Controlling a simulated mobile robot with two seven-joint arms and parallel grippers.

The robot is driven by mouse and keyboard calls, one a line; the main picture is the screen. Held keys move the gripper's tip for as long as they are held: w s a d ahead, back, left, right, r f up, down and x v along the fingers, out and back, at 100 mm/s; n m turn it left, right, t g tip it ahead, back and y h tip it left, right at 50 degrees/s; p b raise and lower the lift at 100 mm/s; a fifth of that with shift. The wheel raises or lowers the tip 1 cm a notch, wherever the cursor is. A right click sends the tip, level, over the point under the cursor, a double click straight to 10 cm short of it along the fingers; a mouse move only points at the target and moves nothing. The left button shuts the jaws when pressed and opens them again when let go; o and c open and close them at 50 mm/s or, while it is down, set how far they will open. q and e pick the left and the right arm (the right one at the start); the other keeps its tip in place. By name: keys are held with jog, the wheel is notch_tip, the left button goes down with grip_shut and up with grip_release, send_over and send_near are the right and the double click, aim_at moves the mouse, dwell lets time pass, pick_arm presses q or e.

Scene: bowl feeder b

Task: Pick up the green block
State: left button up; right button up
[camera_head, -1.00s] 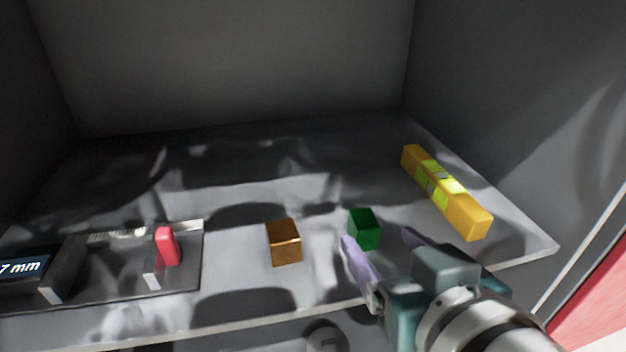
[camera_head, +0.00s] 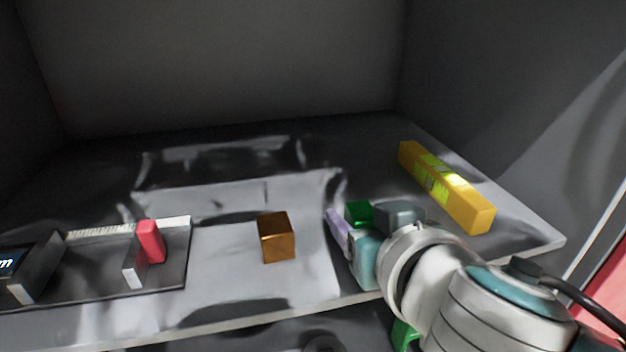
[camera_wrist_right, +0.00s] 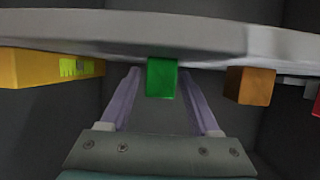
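The green block (camera_head: 358,213) sits on the grey shelf right of centre, its lower part hidden by my right gripper. In the right wrist view the green block (camera_wrist_right: 161,78) is between the two purple fingers, with a visible gap on each side. My right gripper (camera_wrist_right: 159,74) is open around the block and not closed on it. In the head view the right gripper (camera_head: 352,218) has its left finger beside the block; its other finger is mostly hidden. My left gripper is in neither view.
A copper-coloured cube (camera_head: 276,238) stands left of the gripper. A yellow bar (camera_head: 446,188) lies to the right. A caliper-like device with a red part (camera_head: 150,241) is at the left. The shelf (camera_head: 225,205) is clear behind the cube, with walls around.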

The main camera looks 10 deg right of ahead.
grip_shut()
jog(key=shift+r, duration=0.1)
dwell(0.5)
